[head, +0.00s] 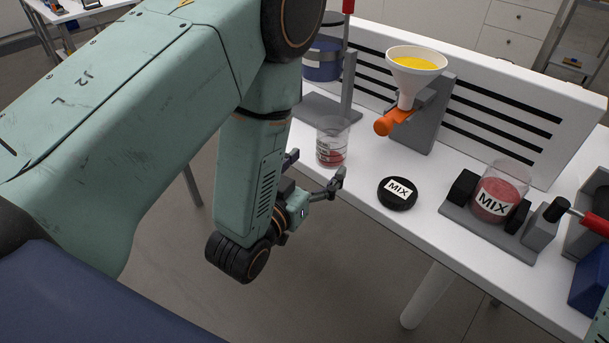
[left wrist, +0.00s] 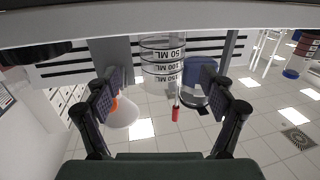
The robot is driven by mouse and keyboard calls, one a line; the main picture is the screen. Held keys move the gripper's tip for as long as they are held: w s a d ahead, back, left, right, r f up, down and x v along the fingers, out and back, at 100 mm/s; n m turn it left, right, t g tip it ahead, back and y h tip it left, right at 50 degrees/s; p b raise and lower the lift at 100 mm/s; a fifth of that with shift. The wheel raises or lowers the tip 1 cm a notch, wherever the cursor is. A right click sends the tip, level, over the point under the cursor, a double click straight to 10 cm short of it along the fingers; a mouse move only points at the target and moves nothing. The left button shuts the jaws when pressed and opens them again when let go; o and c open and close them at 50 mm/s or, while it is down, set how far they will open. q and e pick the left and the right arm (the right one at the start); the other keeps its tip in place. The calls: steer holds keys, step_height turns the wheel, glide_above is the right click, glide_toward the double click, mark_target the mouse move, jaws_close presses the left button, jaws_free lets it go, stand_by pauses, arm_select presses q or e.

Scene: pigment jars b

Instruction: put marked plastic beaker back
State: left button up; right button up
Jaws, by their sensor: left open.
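The marked plastic beaker (head: 332,136) is clear and stands upright near the front edge of the white table, with a reddish area low in it. In the left wrist view the beaker (left wrist: 162,58) shows black "50 ML", "100 ML" and "150 ML" marks and appears upside down. My left gripper (head: 317,167) is open just in front of the beaker, with its fingers spread toward it. In the left wrist view the two fingers (left wrist: 167,93) stand wide apart, with nothing held between them. My right gripper is not in view.
A funnel (head: 418,66) with yellow powder and an orange valve sits on a grey stand behind. A black MIX lid (head: 397,194) lies right of the beaker. A MIX jar (head: 494,207) sits in a clamp further right. A blue container (head: 322,62) stands back left.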

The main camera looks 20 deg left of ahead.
arm_select(q)
steer(key=s, duration=0.4)
steer(key=shift+s+a+r, duration=0.1)
steer(key=shift+a, duration=0.1)
